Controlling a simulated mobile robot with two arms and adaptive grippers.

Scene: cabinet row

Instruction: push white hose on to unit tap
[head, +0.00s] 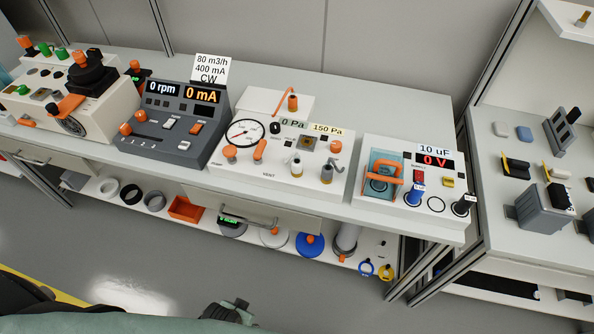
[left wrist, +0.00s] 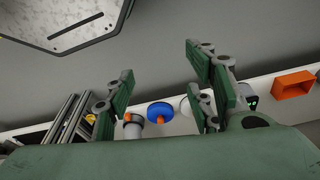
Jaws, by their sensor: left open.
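The white unit marked VENT (head: 262,178) stands on the bench, with a round gauge, a 150 Pa label and orange knobs. A grey bent tap (head: 334,170) and a small white and brass fitting (head: 295,168) are on its front right. I cannot make out a white hose for certain; a white ring (head: 108,187) lies on the lower shelf. My left gripper (left wrist: 165,92) is open and empty, its green finger pads wide apart. In the head view, only a dark part of it shows at the bottom edge, well short of the bench. My right gripper is not in view.
The lower shelf holds an orange bin (head: 186,208), a blue disc (head: 310,244) and a grey cylinder (head: 346,240). A drawer handle (head: 248,221) juts out below the bench. A 10 uF unit (head: 410,180) stands to the right. The floor in front is clear.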

